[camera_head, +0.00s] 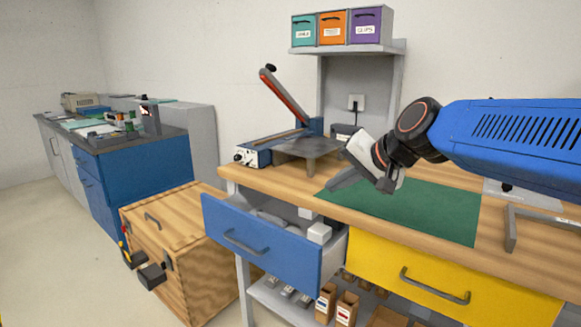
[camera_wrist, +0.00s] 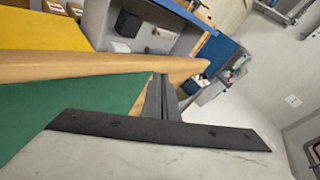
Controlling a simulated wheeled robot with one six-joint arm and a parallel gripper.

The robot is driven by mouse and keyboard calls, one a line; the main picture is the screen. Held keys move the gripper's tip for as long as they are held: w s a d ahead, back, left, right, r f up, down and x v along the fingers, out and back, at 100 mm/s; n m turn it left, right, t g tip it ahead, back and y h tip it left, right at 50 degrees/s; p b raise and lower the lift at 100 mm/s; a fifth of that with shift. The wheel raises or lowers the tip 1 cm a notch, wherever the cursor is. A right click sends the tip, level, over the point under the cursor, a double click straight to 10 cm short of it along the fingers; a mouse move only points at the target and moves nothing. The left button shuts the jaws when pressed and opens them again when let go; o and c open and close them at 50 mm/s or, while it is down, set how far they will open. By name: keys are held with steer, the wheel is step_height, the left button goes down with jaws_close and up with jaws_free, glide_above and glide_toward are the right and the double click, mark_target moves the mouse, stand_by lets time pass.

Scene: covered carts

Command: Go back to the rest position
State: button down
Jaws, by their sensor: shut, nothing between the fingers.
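My gripper (camera_head: 347,180) is over the wooden workbench, above the left part of the green mat (camera_head: 430,212). It points down and to the left, and its fingers are together with nothing between them. In the wrist view my gripper's dark fingers (camera_wrist: 162,98) lie side by side, with the green mat (camera_wrist: 70,108) to their left. The blue drawer (camera_head: 247,246) below the bench top stands open, with white and grey items inside. The yellow drawer (camera_head: 440,283) beside it looks shut.
A device with a raised red-and-black lever (camera_head: 285,95) stands on the bench at the left. A shelf (camera_head: 350,48) with three coloured bins rises behind. A wooden chest (camera_head: 165,245) stands left of the open drawer. A grey bracket (camera_head: 512,230) is at the right. The air above the mat's right half holds my arm.

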steer(key=s+d+f+n+g+h, duration=0.1)
steer(key=s+d+f+n+h, duration=0.1)
steer(key=s+d+f, duration=0.7)
steer(key=s+d+f+n+g+h, duration=0.2)
steer(key=s+d+f+h, duration=0.2)
steer(key=s+d+f, duration=0.5)
steer(key=s+f, duration=0.2)
steer(key=s, duration=0.5)
steer(key=shift+f, duration=0.3)
steer(key=shift+s, duration=0.1)
